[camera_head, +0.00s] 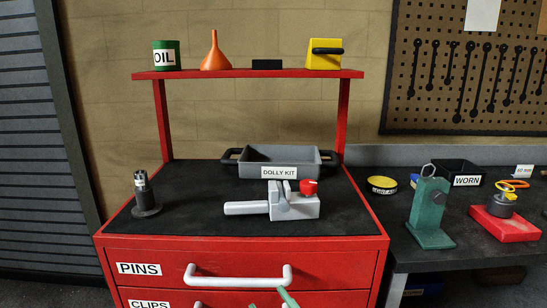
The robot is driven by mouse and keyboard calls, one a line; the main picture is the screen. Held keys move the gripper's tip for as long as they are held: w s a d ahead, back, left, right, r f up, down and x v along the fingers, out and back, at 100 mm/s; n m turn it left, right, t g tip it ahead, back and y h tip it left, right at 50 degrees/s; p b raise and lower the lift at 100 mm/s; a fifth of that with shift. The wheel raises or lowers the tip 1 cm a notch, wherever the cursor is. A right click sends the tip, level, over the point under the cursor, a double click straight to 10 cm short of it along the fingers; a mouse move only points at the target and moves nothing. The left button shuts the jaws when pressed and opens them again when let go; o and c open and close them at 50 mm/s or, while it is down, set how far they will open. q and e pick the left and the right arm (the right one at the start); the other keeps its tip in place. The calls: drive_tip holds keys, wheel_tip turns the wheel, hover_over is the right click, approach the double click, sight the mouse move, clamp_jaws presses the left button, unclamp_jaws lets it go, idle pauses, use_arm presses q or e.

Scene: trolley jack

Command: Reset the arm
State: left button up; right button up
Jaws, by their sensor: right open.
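A light grey jack-like device (292,205) stands on the black top of the red cabinet, with a red knob (308,187) at its upper right. Its grey arm (246,208) lies about level and points left. Only a small pale green tip, which looks like part of my right gripper (287,297), shows at the bottom edge, in front of the top drawer and by its handle. It is below and apart from the device, and the rest of it is out of frame. My left gripper is not in view.
A grey DOLLY KIT tray (247,172) stands behind the device, a dark post (145,194) to the left. The PINS drawer's white handle (237,281) juts out in front. A red shelf (248,73) spans above. A green fixture (430,212) stands on the right bench.

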drive_tip(key=s+d+f+m+g+h, duration=0.2)
drive_tip(key=s+d+f+h, duration=0.15)
drive_tip(key=s+f, duration=0.35)
drive_tip(key=s+d+f+m+g+h, duration=0.25)
drive_tip(key=s+d+f, duration=0.2)
drive_tip(key=f, duration=0.45)
drive_tip(key=s+d+f+m+g+h, duration=0.25)
drive_tip(key=s+d+f, duration=0.25)
drive_tip(key=f, duration=0.4)
use_arm(q)
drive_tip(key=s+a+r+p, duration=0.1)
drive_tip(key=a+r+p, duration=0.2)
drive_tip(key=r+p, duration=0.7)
drive_tip(key=p, duration=0.3)
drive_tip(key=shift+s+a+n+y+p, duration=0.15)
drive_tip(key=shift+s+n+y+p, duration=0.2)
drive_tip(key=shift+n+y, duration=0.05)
use_arm(e)
drive_tip(key=s+d+r+h, duration=0.1)
drive_tip(key=s+d+r, duration=0.2)
drive_tip(key=r, duration=0.6)
drive_tip(key=shift+s+d+r+g, duration=0.2)
drive_tip(key=shift+s+d+g, duration=0.2)
drive_tip(key=shift+s, duration=0.05)
